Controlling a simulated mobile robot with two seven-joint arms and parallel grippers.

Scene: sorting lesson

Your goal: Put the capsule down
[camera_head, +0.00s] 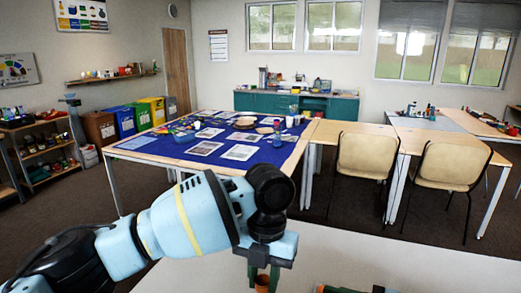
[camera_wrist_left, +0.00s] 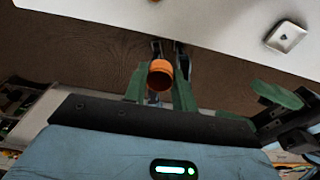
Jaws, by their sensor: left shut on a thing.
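My left gripper (camera_head: 262,274) is shut on the capsule, a small orange-brown cup-like thing (camera_wrist_left: 160,74). Its round end shows between the two green fingers in the left wrist view, against the dark floor just off the white table's edge. In the head view only a bit of the capsule (camera_head: 262,283) shows below the fingers at the bottom edge. What seems to be my right gripper (camera_wrist_left: 276,95), with green parts, shows at the right of the left wrist view.
A white table (camera_head: 430,268) lies in front of me, its surface mostly bare in view. A small white square dish (camera_wrist_left: 286,37) sits on it in the left wrist view. Beyond stand a blue-covered table (camera_head: 165,146) with papers, two chairs (camera_head: 363,155) and coloured bins (camera_head: 122,120).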

